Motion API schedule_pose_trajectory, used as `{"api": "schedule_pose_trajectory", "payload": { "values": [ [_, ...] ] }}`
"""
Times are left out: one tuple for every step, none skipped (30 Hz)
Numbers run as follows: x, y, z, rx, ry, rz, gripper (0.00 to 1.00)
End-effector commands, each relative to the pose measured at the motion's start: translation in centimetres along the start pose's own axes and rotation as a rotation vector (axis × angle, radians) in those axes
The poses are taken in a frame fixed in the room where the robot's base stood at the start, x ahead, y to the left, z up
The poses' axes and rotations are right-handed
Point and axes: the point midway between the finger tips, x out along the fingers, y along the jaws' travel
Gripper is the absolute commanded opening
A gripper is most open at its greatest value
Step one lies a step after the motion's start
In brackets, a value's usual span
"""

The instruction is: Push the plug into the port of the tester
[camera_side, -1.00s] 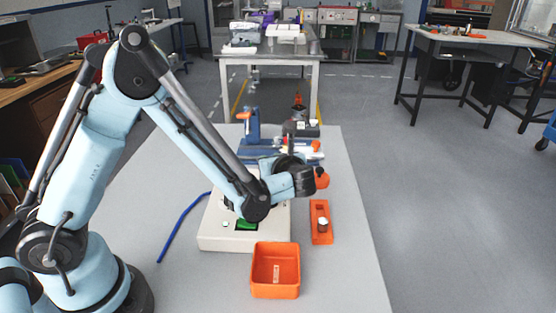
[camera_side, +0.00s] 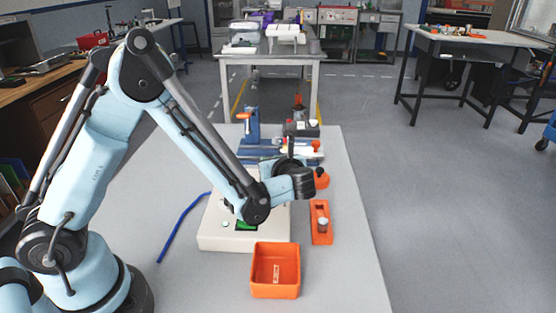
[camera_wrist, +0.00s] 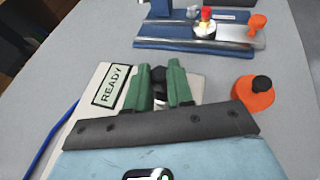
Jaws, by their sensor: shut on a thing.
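The tester is a pale box (camera_side: 215,235) on the bench in the side view. Its white top with a READY label (camera_wrist: 109,86) shows left of my fingers in the wrist view. My gripper (camera_wrist: 161,80) has green fingers shut on a small dark piece, which I take to be the plug (camera_wrist: 159,74). A pale part shows below it between the fingers. In the side view my wrist (camera_side: 290,182) is over the back right of the tester, and the fingers and plug are hidden. The port is not visible, so I cannot tell if the plug touches it.
An orange bottle with a black cap (camera_wrist: 255,94) stands close right of my gripper. A blue fixture (camera_wrist: 175,36) lies behind. A blue cable (camera_side: 180,226) lies left.

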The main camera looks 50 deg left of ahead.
Motion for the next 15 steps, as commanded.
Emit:
{"api": "schedule_pose_trajectory", "payload": {
  "values": [
    [0.00,0.00,0.01,0.000,0.000,0.000,0.00],
    [0.00,0.00,0.01,0.000,0.000,0.000,0.00],
    [0.01,0.00,-0.01,0.000,0.000,0.000,0.00],
    [0.01,-0.01,-0.02,0.000,0.000,0.000,0.00],
    [0.02,-0.01,-0.04,0.000,0.000,0.000,0.00],
    [0.04,-0.01,-0.09,0.000,0.000,0.000,0.00],
    [0.06,-0.01,-0.12,0.000,0.000,0.000,0.00],
    [0.07,-0.01,-0.17,0.000,0.000,0.000,0.00],
    [0.10,-0.02,-0.23,0.000,0.000,0.000,0.00],
    [0.12,-0.02,-0.27,0.000,0.000,0.000,0.00],
    [0.14,-0.02,-0.31,0.000,0.000,0.000,0.00],
    [0.16,-0.02,-0.36,0.000,0.000,0.000,0.00],
    [0.17,-0.02,-0.39,0.000,0.000,0.000,0.00],
    [0.17,-0.02,-0.40,0.000,0.000,0.000,0.00],
    [0.18,-0.02,-0.42,0.000,0.000,0.000,0.00]
  ]
}}
